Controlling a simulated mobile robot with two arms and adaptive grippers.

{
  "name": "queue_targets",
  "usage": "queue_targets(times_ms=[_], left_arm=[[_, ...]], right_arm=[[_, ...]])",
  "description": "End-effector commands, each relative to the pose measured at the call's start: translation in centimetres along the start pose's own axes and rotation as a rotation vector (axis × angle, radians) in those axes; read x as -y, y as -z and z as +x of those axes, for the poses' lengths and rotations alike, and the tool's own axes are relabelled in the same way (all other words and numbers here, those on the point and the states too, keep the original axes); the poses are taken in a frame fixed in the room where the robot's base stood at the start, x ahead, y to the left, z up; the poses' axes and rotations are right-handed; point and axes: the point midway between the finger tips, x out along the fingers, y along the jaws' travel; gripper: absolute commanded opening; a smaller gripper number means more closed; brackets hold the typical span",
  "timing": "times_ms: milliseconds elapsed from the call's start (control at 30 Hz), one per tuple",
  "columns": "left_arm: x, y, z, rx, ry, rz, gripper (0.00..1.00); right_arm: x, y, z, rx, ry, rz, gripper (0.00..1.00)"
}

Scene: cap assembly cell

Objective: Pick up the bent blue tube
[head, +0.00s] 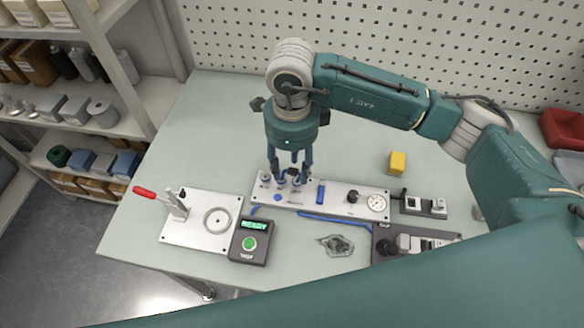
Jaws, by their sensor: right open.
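A thin blue tube (335,219) lies on the table along the front edge of a light grey panel (340,208), with a bend near its right end. A short blue piece (254,210) shows at the panel's front left; I cannot tell if it is part of the same tube. My right gripper (289,178) points down over the panel's left part, behind and left of the long blue tube. It is open, its fingers around or just above small fittings there; contact cannot be told. My left gripper is not in view.
A plate with a red-handled clamp (175,206) and a dark box with a green display (250,241) stand at left. A yellow block (397,163) sits behind the panel. A crumpled clear item (335,245) and dark fixture (415,243) lie in front. The back left table is clear.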

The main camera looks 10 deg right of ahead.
Motion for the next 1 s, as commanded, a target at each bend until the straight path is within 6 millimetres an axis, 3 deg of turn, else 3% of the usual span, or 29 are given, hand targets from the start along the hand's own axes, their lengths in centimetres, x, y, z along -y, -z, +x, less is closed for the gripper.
queue_targets(times_ms=[33, 200, 433, 467, 667, 1000], left_arm=[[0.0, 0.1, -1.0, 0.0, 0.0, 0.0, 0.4], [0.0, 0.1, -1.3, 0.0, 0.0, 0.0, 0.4], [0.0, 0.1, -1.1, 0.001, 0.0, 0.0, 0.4], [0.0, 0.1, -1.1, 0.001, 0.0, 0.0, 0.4], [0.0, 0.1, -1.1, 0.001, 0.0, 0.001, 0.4], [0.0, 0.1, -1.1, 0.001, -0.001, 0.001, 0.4]], right_arm=[[0.0, 0.0, 0.3, -0.003, -0.004, 0.002, 0.43], [0.1, 0.0, 2.3, -0.001, 0.0, 0.001, 0.43], [0.1, 0.0, 2.6, 0.0, 0.001, 0.001, 0.43], [0.1, 0.0, 2.6, 0.0, 0.001, 0.001, 0.41], [0.1, 0.0, 2.6, 0.0, 0.001, 0.0, 0.01], [0.1, -0.1, 2.5, 0.0, 0.0, 0.0, 0.0]])
